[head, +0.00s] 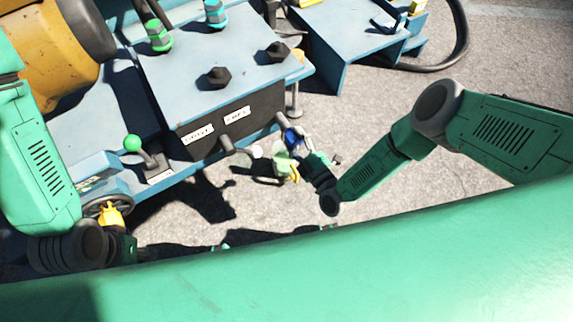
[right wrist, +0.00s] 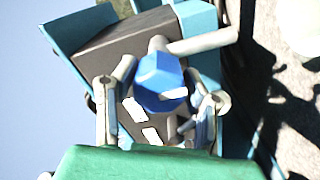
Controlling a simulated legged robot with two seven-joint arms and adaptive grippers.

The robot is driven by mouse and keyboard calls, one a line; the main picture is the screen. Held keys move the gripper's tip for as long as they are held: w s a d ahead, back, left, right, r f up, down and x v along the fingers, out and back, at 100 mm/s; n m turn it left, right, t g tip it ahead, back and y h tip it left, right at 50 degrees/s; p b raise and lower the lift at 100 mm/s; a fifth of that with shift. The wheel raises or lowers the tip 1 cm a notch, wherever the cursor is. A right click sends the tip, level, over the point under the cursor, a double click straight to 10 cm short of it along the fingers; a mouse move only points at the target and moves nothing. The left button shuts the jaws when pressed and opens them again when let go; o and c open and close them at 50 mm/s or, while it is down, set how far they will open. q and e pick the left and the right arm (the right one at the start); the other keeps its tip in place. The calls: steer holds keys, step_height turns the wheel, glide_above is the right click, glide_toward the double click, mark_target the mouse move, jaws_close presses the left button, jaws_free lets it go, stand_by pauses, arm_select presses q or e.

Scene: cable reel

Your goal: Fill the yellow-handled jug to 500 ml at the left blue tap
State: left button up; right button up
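A pale jug-like vessel (head: 281,162) with a yellow handle (head: 294,174) shows small in the head view, below and beside a blue knob (head: 291,138) at the blue box's front. Its water level cannot be read. My right gripper (head: 301,148) is at the knob. In the right wrist view the blue knob (right wrist: 160,82) lies between its two fingers; whether they touch it is unclear. My left gripper (head: 125,245) is at the lower left, mostly hidden, near a small yellow part (head: 110,215); its fingers cannot be made out.
The blue box (head: 215,85) carries black knobs (head: 219,77), two white labels (head: 198,134) and grey pipes (head: 228,144). A green-balled lever (head: 133,143) stands to its left. A blue bench (head: 350,35) and black hose (head: 462,40) lie behind. Paved ground (head: 370,115) is open at right.

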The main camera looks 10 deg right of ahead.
steer(key=n+p, duration=0.1)
steer(key=n, duration=0.1)
steer(key=n+p, duration=0.2)
steer(key=n, duration=0.1)
steer(key=shift+a+r+n, duration=0.15)
steer(key=shift+r+n, duration=0.1)
steer(key=shift+n, duration=0.05)
steer(key=n+p, duration=0.1)
steer(key=n, duration=0.3)
steer(key=shift+s+f, duration=0.1)
steer(key=shift+f, duration=0.05)
steer(key=shift+n, duration=0.7)
steer(key=shift+f, duration=0.15)
steer(key=shift+s+f, duration=0.15)
